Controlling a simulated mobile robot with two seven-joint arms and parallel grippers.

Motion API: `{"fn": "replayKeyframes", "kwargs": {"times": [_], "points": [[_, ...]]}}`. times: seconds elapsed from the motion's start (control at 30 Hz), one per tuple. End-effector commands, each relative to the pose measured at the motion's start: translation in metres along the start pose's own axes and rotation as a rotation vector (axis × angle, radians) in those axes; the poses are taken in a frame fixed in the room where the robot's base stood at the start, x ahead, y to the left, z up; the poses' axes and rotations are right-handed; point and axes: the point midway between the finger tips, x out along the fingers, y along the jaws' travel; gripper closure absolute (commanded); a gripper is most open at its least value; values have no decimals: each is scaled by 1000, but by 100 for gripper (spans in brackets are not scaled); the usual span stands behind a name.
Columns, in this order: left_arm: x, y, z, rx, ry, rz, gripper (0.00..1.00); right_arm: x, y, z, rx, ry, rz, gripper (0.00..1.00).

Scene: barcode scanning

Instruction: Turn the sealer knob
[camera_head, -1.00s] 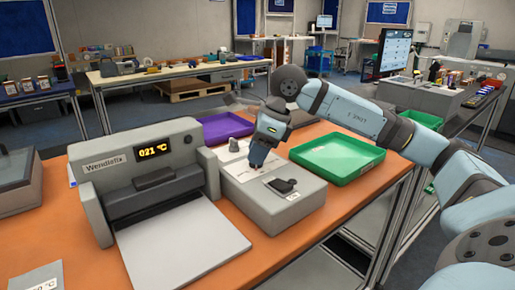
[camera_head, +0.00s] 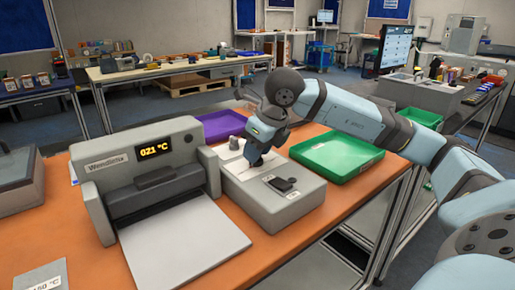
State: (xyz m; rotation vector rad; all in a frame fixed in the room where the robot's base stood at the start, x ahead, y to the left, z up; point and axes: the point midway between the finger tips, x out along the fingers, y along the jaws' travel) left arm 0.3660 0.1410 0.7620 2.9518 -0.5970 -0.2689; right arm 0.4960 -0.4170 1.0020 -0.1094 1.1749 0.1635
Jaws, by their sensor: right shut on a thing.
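The sealer (camera_head: 150,175) is a grey machine on the orange table, with a lit display (camera_head: 158,149) that reads 021 °C. To its right is a grey control box (camera_head: 283,211) with a black switch (camera_head: 284,184) on top and a grey knob-like part (camera_head: 235,143) at its back. My right gripper (camera_head: 255,162) points down onto the top of the box, between that part and the switch. It is shut on what seems to be the sealer knob, which its fingers mostly hide. My left gripper is not in view.
A green tray (camera_head: 372,157) lies right of the control box and a purple tray (camera_head: 211,133) behind it. A white plate (camera_head: 180,245) extends in front of the sealer. A card marked in °C (camera_head: 40,277) lies at the front left.

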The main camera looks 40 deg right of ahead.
Motion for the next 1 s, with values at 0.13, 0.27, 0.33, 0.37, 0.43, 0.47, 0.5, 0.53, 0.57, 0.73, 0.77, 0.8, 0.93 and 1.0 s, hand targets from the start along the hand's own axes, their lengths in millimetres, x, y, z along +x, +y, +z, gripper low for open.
{"fn": "replayKeyframes", "kwargs": {"times": [0.13,0.27,0.33,0.37,0.43,0.47,0.5,0.53,0.57,0.73,0.77,0.8,0.93,1.0], "points": [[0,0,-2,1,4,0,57,0,0,0,8,0,-3,88],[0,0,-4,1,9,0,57,0,0,0,8,-1,-3,88],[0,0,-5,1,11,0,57,0,0,0,8,-1,-3,88],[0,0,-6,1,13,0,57,0,0,0,8,-1,-3,88],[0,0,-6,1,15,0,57,0,0,0,7,-1,-3,60],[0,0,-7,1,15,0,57,0,0,0,7,-1,-3,53],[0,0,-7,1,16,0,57,0,0,0,7,-1,-2,44],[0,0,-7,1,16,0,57,0,0,0,7,-1,-2,40],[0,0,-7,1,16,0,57,0,0,0,7,-1,-2,40],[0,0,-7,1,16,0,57,0,0,0,6,0,-2,40],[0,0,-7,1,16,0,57,0,0,0,6,0,-2,40],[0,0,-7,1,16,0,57,-1,0,0,6,-1,-2,40],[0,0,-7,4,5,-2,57,-11,0,1,6,-3,-3,40],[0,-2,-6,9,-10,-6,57,-22,0,1,5,-3,-3,40]]}}
